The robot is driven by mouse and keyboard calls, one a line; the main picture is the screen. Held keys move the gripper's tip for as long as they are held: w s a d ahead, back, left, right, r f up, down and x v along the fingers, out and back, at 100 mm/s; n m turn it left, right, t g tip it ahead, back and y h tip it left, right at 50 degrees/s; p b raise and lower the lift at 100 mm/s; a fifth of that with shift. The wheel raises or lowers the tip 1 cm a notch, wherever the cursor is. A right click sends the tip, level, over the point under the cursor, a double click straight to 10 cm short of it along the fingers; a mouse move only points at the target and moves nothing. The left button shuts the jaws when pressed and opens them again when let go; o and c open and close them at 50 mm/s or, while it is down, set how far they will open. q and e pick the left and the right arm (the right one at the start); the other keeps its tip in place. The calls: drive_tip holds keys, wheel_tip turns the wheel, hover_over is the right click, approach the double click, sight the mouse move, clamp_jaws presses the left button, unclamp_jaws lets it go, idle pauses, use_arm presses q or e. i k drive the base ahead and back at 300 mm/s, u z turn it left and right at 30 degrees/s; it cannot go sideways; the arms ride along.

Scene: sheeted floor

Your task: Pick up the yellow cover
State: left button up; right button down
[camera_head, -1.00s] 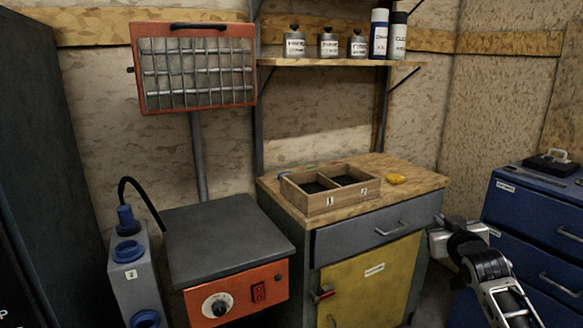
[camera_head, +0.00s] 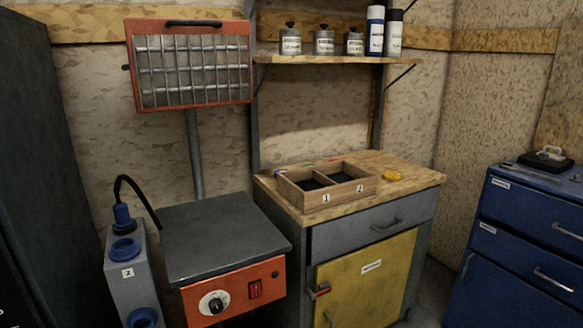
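A small rounded yellow cover (camera_head: 391,176) lies on the wooden top of the workbench (camera_head: 415,178). It is just right of a wooden box with two compartments. Nothing touches it from above. Neither of my grippers shows in the head view now, so I cannot see their state.
The two-compartment wooden box (camera_head: 318,201) stands left of the cover. A grey-topped unit (camera_head: 225,240) with an orange front is at lower left. A shelf (camera_head: 330,60) with tins and bottles hangs above the bench. A blue drawer cabinet (camera_head: 520,235) stands at right.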

sight(392, 176)
drive_tip(key=z, duration=0.65)
drive_tip(key=k, duration=0.85)
drive_tip(key=z, duration=2.3)
drive_tip(key=i, duration=0.25)
drive_tip(key=u, duration=1.15)
drive_tip(key=i, duration=2.5)
drive_tip(key=u, duration=1.7)
drive_tip(key=i, duration=1.2)
drive_tip(key=u, duration=1.25)
drive_tip(key=i, duration=0.2)
drive_tip(key=u, duration=0.25)
